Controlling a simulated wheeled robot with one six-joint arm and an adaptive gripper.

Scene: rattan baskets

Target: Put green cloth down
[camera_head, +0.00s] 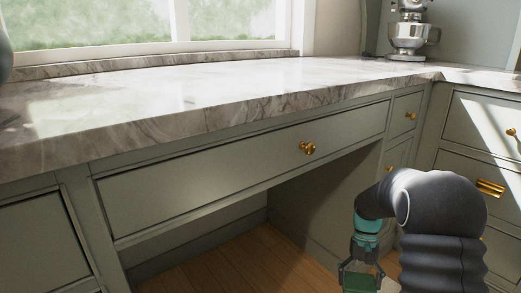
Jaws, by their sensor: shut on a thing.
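My gripper (361,277) is at the bottom edge of the view, right of centre, pointing down. It is shut on the green cloth (361,283). Only a small green patch of the cloth shows between the dark fingers, and the frame's lower edge cuts off the rest. The gripper hangs in front of the open space under the counter, below the level of the marble top. I cannot tell how far the cloth is above the floor.
A marble countertop (190,95) runs under the window, mostly bare. A stand mixer (410,32) stands at its back right. Grey-green drawers with brass knobs (307,148) line the front. A wooden floor (235,262) shows in the opening below.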

